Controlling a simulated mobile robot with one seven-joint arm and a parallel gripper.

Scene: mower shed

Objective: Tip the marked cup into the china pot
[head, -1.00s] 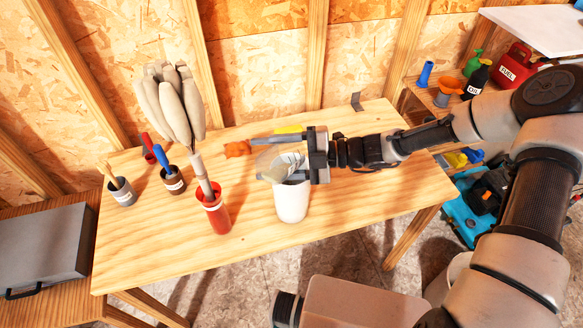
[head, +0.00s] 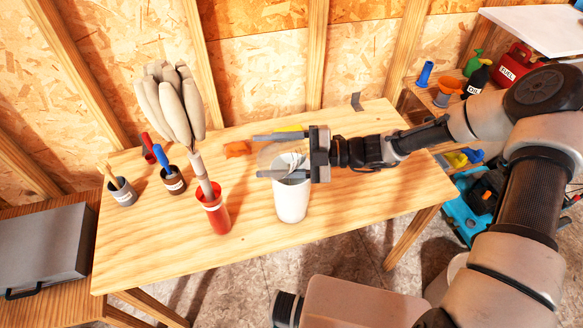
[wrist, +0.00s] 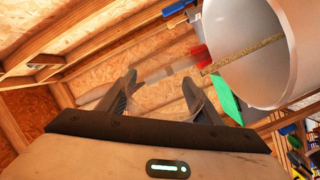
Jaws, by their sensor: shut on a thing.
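The china pot (head: 291,203) is white and stands upright at the table's front middle. In the wrist view its open mouth (wrist: 243,80) fills the upper right. My gripper (head: 263,156) is shut on a clear cup (head: 270,154), held tipped just above the pot's mouth. The fingers also show in the wrist view (wrist: 159,82), with the see-through cup hard to make out. A thin speckled tan streak (wrist: 240,55) runs into the pot's mouth, looking like a pouring stream. A green strip (wrist: 226,98) shows beside the right finger; I cannot tell whether it is the cup's mark.
Several small tool pots, including a grey one (head: 123,193), stand at the far left. An orange thing (head: 236,148) lies behind the cup.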

